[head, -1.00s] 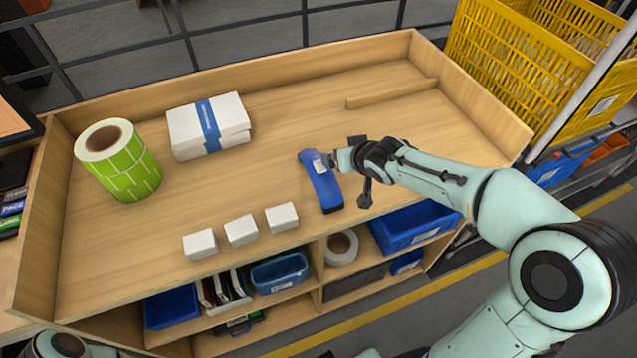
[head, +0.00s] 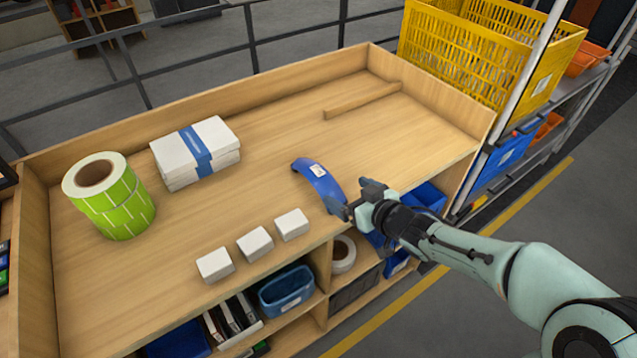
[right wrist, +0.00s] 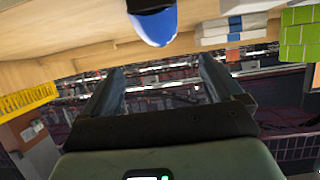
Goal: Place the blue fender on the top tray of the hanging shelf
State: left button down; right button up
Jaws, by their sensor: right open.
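The blue fender (head: 318,176), a curved piece with a white label, lies on the wooden bench top near its front edge, right of the white blocks. My right gripper (head: 348,207) is open at the fender's near end, by the bench's front edge. In the right wrist view the rounded blue fender end (right wrist: 155,24) shows at the top, beyond the open fingers (right wrist: 160,78) and not between them. Whether a finger touches it, I cannot tell. My left gripper is out of view. I cannot make out a hanging shelf with certainty.
Three white blocks (head: 254,243), a stack of white boxes (head: 215,150) and a green-labelled roll (head: 110,200) stand on the bench (head: 270,130). A wooden strip (head: 362,100) lies at the back right. A yellow crate (head: 480,55) sits on a rack at right.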

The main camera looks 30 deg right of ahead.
aim_at(323, 179)
jog(key=b+x, duration=0.1)
jog(key=x, duration=0.4)
jog(key=shift+f, duration=0.25)
jog(key=b+x, duration=0.1)
jog(key=x, duration=0.5)
jog(key=shift+w, duration=0.3)
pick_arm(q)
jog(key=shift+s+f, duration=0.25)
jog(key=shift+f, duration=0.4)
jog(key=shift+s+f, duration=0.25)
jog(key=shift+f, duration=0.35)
pick_arm(e)
jog(key=shift+r, duration=0.1)
jog(key=c, duration=1.4)
